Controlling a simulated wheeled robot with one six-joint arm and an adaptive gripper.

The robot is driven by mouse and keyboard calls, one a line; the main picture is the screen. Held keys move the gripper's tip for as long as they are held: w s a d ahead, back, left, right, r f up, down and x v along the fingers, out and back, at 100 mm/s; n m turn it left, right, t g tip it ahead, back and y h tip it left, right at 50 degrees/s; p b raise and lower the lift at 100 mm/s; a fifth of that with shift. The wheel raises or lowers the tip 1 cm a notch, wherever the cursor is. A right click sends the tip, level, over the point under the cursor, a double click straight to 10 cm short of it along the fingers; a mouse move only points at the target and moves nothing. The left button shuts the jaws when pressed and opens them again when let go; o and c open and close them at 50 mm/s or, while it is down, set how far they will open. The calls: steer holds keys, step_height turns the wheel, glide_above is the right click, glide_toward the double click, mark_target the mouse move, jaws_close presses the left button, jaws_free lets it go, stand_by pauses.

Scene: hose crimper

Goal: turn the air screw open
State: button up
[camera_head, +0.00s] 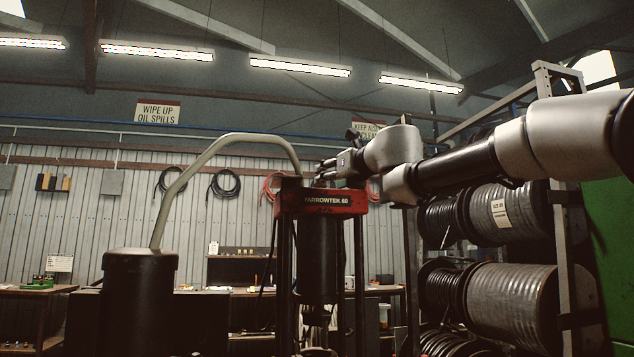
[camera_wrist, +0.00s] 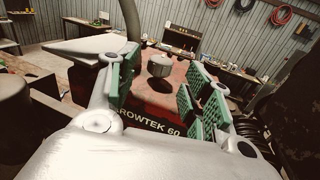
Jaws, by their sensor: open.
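The crimper's red head (camera_head: 292,203), labelled "YARROWTEK 60" or similar, stands in the middle of the head view on dark uprights. In the wrist view the red head's top (camera_wrist: 140,98) lies below my gripper. A short grey round knob (camera_wrist: 160,66), which looks like the air screw, stands on that top, with a dark spot in front of it. My gripper (camera_head: 330,170) is open just above the head. In the wrist view its green-padded fingers (camera_wrist: 155,92) are wide apart, with the knob beyond and between them. I see no contact with the knob.
A grey bent pipe (camera_head: 215,147) runs from a dark cylinder (camera_head: 140,290) up to the head's left side. A rack with hose reels (camera_head: 510,305) stands close on the right. Workbenches (camera_head: 35,291) line the back wall. Space above the head is open.

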steer(key=x, duration=0.6)
steer(key=shift+w, duration=0.15)
